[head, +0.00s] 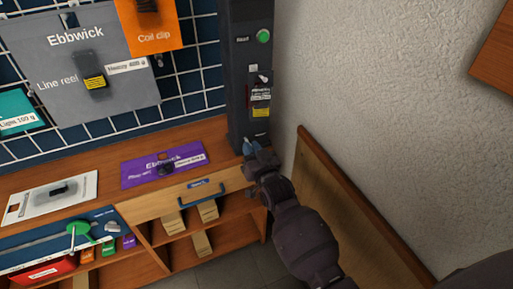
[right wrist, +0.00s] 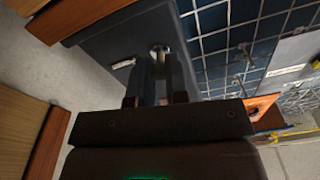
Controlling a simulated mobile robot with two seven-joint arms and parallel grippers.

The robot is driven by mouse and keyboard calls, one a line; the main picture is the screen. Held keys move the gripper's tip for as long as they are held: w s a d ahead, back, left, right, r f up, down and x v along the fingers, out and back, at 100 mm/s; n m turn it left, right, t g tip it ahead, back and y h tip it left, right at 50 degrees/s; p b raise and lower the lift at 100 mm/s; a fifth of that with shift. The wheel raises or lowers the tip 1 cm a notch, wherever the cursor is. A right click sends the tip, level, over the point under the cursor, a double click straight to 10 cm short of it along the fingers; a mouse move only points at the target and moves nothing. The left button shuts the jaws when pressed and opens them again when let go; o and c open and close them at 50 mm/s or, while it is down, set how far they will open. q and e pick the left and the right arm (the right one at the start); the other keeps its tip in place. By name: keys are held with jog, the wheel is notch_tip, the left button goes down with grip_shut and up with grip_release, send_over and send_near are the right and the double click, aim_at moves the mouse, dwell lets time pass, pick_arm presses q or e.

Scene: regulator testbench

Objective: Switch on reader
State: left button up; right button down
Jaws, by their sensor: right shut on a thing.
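A tall dark grey column (head: 241,90) stands at the right end of the bench, against the wall. It carries a green button (head: 263,36), a small lever (head: 264,77) and several small labels. My right gripper (head: 249,146) is at the lower front of this column. In the right wrist view its fingers (right wrist: 161,65) are shut on a small metallic switch (right wrist: 159,48) that sticks out of the dark face. A small white label (right wrist: 123,63) is beside it. The fingers hide much of the switch. I cannot read which part is the reader. My left gripper is not in view.
The wooden bench top (head: 115,160) holds a purple card (head: 140,175) and a white card (head: 25,205). A blue handle (head: 201,191) is on the drawer front. A wire grid with hanging panels is behind. A wooden board (head: 340,205) runs along the wall at right.

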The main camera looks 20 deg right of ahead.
notch_tip(320, 180, up, 2)
jog(key=g+p, duration=0.1)
jog(key=p, duration=0.3)
jog(key=shift+r+g, duration=0.15)
jog(key=shift+g, duration=0.25)
jog(key=g+p, duration=0.1)
jog(key=p, duration=0.2)
jog(key=shift+w+r+g, duration=0.1)
jog(key=shift+g, duration=0.3)
jog(key=g+p, duration=0.1)
jog(key=p, duration=0.1)
jog(key=shift+g+p, duration=0.3)
jog(key=shift+p, duration=0.05)
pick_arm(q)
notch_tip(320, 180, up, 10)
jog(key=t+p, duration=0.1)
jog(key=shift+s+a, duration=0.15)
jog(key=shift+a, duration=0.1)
pick_arm(e)
jog(key=shift+g, duration=0.5)
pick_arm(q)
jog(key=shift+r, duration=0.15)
pick_arm(e)
jog(key=c, duration=1.1)
grip_release()
